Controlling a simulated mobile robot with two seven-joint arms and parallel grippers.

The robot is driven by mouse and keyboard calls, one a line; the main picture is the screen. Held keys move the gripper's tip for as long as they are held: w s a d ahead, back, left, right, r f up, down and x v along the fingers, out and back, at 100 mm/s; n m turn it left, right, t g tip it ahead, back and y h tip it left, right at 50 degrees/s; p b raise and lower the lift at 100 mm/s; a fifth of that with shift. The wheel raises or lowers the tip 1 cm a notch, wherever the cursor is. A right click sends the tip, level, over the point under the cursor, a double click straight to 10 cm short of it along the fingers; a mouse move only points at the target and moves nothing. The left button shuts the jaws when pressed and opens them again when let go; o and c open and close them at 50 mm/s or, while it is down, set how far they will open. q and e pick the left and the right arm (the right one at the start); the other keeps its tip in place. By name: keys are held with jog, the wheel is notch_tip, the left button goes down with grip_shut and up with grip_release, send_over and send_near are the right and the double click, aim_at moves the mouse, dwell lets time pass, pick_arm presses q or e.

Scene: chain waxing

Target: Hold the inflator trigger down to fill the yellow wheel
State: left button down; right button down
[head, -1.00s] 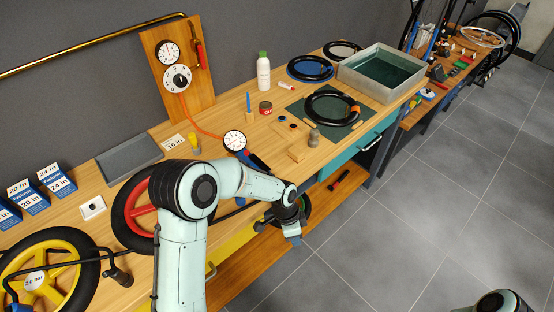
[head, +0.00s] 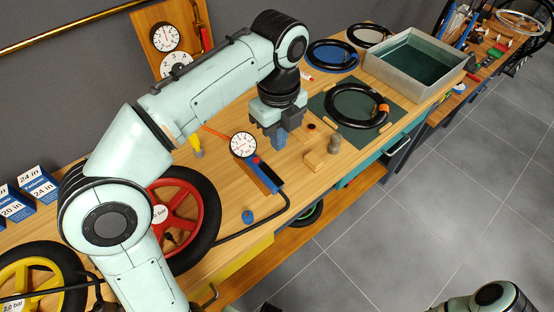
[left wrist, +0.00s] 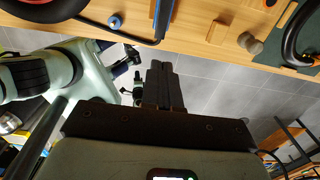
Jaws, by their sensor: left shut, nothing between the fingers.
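The yellow wheel (head: 18,274) stands at the lower left of the head view, partly hidden by my left arm. The inflator (head: 266,176) lies on the bench, with a round white gauge (head: 243,145), a red spot beside it and a blue-and-black handle. A black hose runs from the handle's front end toward the left. My left gripper (head: 281,136) points down above the bench, just right of the gauge, shut and empty, apart from the inflator. In the left wrist view its closed fingers (left wrist: 160,84) show, with the inflator's handle (left wrist: 163,15) beyond them.
A red wheel (head: 208,212) is left of the inflator. A small blue cap (head: 248,216) lies near the hose. A wooden block (head: 316,160) and grey cylinder (head: 335,142) stand right of the gripper. A black tyre (head: 331,105) lies on the green mat.

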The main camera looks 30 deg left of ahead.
aim_at(279, 183)
pick_arm(q)
jog(key=shift+r, duration=0.1)
jog(key=shift+s, duration=0.15)
